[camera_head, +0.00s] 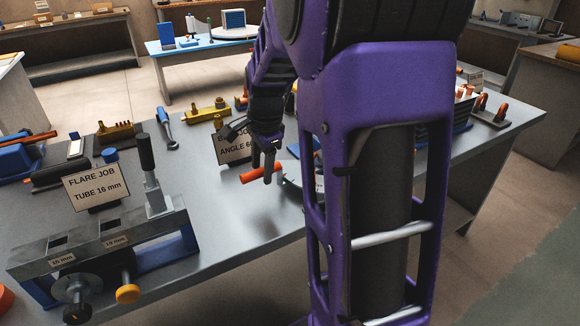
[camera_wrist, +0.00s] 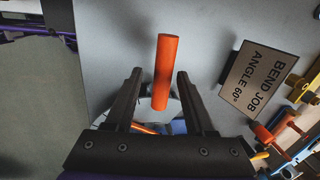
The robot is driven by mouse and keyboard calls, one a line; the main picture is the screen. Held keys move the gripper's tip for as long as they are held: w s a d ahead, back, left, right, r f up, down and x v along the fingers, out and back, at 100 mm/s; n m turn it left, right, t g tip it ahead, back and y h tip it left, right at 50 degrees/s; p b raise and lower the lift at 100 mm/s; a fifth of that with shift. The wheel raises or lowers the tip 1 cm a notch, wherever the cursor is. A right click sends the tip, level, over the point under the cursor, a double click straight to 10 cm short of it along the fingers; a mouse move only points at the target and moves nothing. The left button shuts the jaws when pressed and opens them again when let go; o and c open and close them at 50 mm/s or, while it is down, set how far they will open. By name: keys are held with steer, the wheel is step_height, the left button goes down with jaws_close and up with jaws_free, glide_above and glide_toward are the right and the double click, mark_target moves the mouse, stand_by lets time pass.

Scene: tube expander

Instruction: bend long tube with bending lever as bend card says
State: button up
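An orange rod (camera_head: 255,174) lies roughly level above the grey bench beside a pale round plate (camera_head: 292,184). I cannot tell whether it is the bending lever's grip or the long tube. In the wrist view the rod (camera_wrist: 164,55) runs between the fingers of my gripper (camera_wrist: 160,75), with a gap on each side. My gripper (camera_head: 268,170) is open and points down at the rod. A thinner orange piece (camera_wrist: 145,128) shows beneath the gripper. The bend card (camera_wrist: 262,82) reads "BEND JOB ANGLE 60°"; it stands behind the gripper (camera_head: 229,150), partly hidden. My arm hides much of the bender.
A flare tool (camera_head: 150,225) with a card (camera_head: 92,187) reading "FLARE JOB TUBE 16 mm" stands at the left front. A blue-handled tool (camera_head: 165,122) and yellow blocks (camera_head: 207,113) lie at the back.

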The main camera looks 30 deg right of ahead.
stand_by(0.3)
steer(key=p+v, duration=0.5)
steer(key=v, duration=0.2)
stand_by(0.4)
steer(key=shift+a, duration=0.15)
